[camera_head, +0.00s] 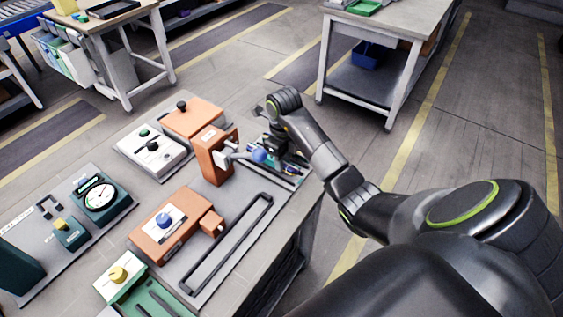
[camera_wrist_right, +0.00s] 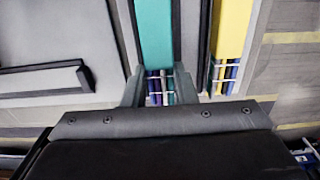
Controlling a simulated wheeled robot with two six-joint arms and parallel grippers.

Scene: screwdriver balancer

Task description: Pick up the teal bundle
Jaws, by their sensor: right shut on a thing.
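In the right wrist view, the teal bundle (camera_wrist_right: 160,88) is a set of thin purple, white and teal rods held by pale bands, just below a flat teal strip (camera_wrist_right: 154,30). My right gripper (camera_wrist_right: 158,75) has one finger on each side of these rods and is shut on them. I cannot tell whether the bundle is lifted off its support. In the head view, my right gripper (camera_head: 284,146) is low over the right end of the workbench, and its wrist hides most of the bundle. My left gripper is not in view.
A yellow strip (camera_wrist_right: 231,28) with a second rod bundle (camera_wrist_right: 224,76) lies close to the right in the wrist view. A black rail (camera_head: 228,245) lies in front.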

